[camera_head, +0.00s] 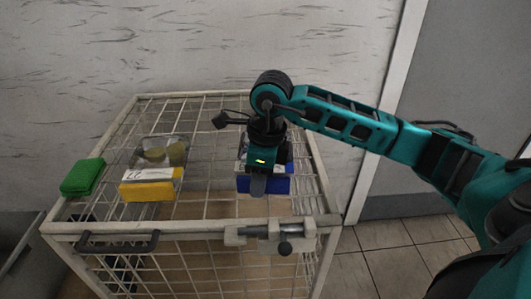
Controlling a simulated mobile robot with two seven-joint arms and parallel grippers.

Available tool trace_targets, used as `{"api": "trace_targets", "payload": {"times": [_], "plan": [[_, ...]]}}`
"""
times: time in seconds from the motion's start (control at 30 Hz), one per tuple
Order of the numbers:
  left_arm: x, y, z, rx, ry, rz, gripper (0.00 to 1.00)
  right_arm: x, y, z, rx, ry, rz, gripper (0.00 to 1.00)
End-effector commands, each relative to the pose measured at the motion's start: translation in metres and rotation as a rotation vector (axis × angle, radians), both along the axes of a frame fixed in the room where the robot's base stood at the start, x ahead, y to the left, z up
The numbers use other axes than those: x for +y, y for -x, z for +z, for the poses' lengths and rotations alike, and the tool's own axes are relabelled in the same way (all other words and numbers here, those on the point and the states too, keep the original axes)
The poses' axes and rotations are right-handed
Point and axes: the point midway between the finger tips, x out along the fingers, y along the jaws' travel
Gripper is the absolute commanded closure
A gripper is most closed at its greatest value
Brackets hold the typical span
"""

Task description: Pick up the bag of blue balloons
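The bag of blue balloons (280,185) lies on the wire grid top of the cage cart, toward its right side. It looks blue at the near end and paler behind, with its middle covered by my gripper. My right gripper (258,186) points down directly over the bag, its tip overlapping the bag's blue part in the picture. I cannot tell whether it touches the bag or whether the fingers are apart. My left gripper is not in view.
A bag with a yellow end and a white label (150,184) lies left of the blue one. A green block (83,177) sits at the cart's left edge. The wire cart (205,226) has a black handle and a latch on its front rail. A wall stands behind.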

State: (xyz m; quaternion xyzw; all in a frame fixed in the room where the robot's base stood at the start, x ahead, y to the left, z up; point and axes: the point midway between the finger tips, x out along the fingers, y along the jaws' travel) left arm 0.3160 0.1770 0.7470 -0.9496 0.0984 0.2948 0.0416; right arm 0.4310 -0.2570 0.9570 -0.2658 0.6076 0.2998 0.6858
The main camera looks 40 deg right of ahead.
Motion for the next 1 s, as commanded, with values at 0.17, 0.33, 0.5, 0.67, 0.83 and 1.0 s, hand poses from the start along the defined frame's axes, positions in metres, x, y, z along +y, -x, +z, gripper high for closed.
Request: {"api": "trace_targets", "payload": {"times": [0.17,0.33,0.5,0.67,0.83,1.0], "plan": [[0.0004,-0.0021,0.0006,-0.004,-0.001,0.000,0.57,0.0001,0.0000,-0.0001,0.000,0.000,0.000,0.69],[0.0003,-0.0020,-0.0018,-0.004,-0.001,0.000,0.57,0.0000,0.0000,-0.0018,0.000,0.000,0.000,0.69],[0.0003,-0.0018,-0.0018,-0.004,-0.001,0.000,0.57,0.0001,0.0001,-0.0016,0.000,0.000,0.000,0.80],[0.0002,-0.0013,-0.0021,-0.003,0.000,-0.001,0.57,0.0001,0.0001,-0.0016,0.000,0.000,0.000,0.95],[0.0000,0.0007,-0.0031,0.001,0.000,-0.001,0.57,0.0001,0.0001,-0.0016,0.000,0.000,0.000,1.00],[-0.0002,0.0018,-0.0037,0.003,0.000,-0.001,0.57,0.0000,0.0000,-0.0013,0.000,0.000,0.000,1.00]]}}
